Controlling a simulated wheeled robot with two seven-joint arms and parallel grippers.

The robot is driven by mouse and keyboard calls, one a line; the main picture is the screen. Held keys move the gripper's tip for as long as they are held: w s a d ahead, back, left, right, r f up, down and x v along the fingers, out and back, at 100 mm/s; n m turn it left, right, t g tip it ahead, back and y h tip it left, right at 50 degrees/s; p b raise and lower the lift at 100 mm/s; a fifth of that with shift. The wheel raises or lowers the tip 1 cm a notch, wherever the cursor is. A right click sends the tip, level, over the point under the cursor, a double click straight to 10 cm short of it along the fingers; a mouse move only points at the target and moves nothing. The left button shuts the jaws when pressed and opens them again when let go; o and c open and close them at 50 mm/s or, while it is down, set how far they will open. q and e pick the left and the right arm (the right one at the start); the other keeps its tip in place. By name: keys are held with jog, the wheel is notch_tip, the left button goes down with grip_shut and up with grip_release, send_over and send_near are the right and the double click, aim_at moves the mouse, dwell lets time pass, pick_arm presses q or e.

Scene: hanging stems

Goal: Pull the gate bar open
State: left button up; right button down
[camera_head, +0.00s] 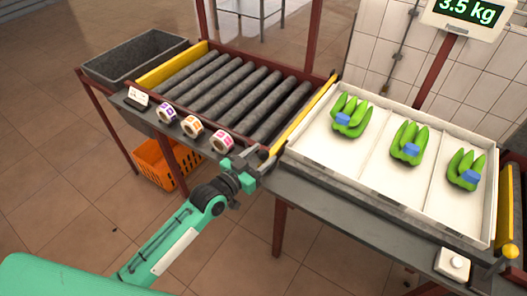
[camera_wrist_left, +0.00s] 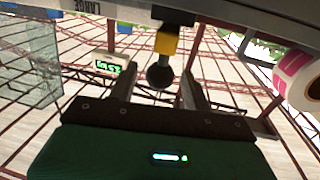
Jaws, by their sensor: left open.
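The yellow gate bar (camera_head: 304,112) lies between the roller bed and the white tray, its near end close to my left gripper (camera_head: 254,167). In the left wrist view, the yellow end of the bar (camera_wrist_left: 167,42) carries a dark round knob (camera_wrist_left: 158,76). The knob appears between the two spread fingers of my left gripper (camera_wrist_left: 160,82); I cannot tell whether either finger touches it. In the head view, the gripper hides the knob. My right gripper is out of view.
The roller bed (camera_head: 232,88) is empty. Three label rolls, including a pink one (camera_head: 222,140), stand on the front ledge left of my gripper. The white tray (camera_head: 322,166) holds three banana bunches. A second yellow bar (camera_head: 505,205) with a knob is at the far right.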

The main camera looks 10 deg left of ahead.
pick_arm(q)
jog(key=shift+w+d, duration=0.35)
jog(key=shift+w, duration=0.2)
